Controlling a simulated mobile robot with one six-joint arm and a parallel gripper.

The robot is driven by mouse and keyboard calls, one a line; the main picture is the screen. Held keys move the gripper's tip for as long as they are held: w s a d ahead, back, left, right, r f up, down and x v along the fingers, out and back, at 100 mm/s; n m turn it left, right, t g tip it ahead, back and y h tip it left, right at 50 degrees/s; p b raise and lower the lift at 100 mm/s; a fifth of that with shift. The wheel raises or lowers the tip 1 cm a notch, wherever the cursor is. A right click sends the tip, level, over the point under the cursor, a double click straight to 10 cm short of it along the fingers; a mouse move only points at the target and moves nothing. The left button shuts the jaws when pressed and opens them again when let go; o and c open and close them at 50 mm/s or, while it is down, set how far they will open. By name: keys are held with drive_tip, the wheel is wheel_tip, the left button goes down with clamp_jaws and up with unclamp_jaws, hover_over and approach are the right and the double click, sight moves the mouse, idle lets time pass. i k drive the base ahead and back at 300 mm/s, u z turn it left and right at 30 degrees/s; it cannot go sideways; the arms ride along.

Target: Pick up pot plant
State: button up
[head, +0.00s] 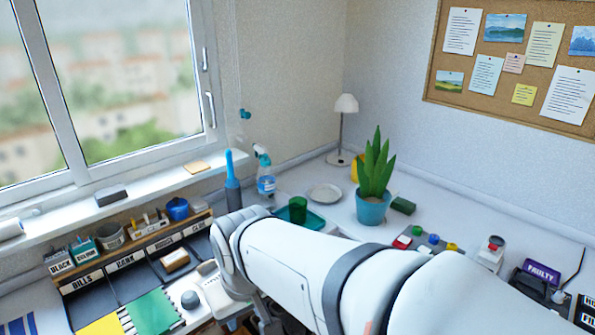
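The pot plant (375,177) stands upright in the head view, right of centre on the white desk. It has tall pointed green leaves in a light blue pot (372,209). The lower part of the pot is near the top edge of my white arm, which crosses the foreground from the lower right. My arm bends downward at its left end. My gripper does not show; it is hidden below or behind the arm. Nothing is seen touching the plant.
A dark green block (403,205) sits right of the pot, and a yellow object is behind it. A white lamp (344,130), a plate (325,193) and a green cup (298,210) on a teal tray (312,222) stand nearby. Coloured buttons (434,238) lie to the right.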

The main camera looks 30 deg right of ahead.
sight(374, 175)
drive_tip(key=z, duration=1.5)
drive_tip(key=i, duration=1.3)
drive_tip(key=z, duration=0.55)
